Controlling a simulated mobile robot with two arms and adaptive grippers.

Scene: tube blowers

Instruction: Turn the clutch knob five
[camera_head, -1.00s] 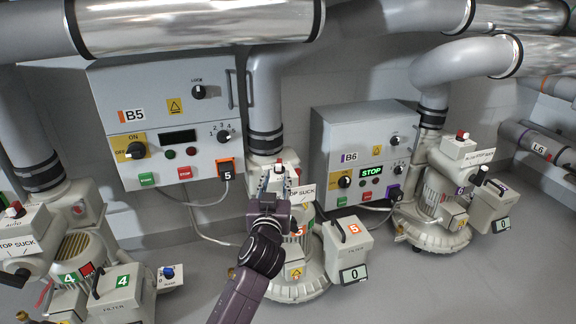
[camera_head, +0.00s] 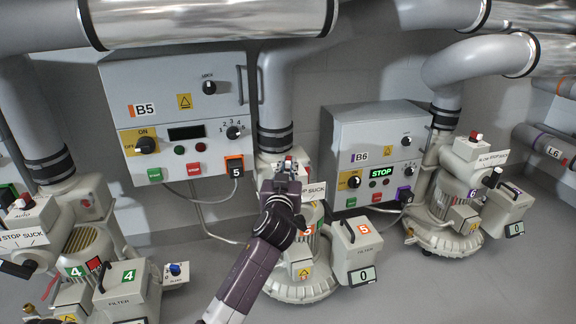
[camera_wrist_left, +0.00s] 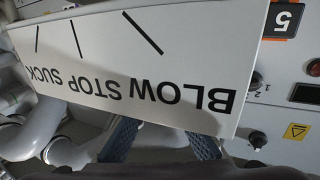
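Blower 5 (camera_head: 300,279) stands below the B5 control box, with an orange 5 label. Its BLOW STOP SUCK plate is at its top and shows close and upside down in the left wrist view (camera_wrist_left: 130,75). A small part with a red top shows at the blower's top beside my gripper; I cannot tell whether it is the clutch knob. My left gripper (camera_head: 286,172) is at the blower's top. In the left wrist view its two fingers (camera_wrist_left: 162,143) are apart, their tips partly hidden behind the plate. My right gripper is not in view.
The B5 box (camera_head: 180,130) with knobs and buttons is behind, the B6 box (camera_head: 375,155) to its right. Filter 5 (camera_head: 357,250) stands right of blower 5. Thick pipes (camera_head: 210,20) run overhead.

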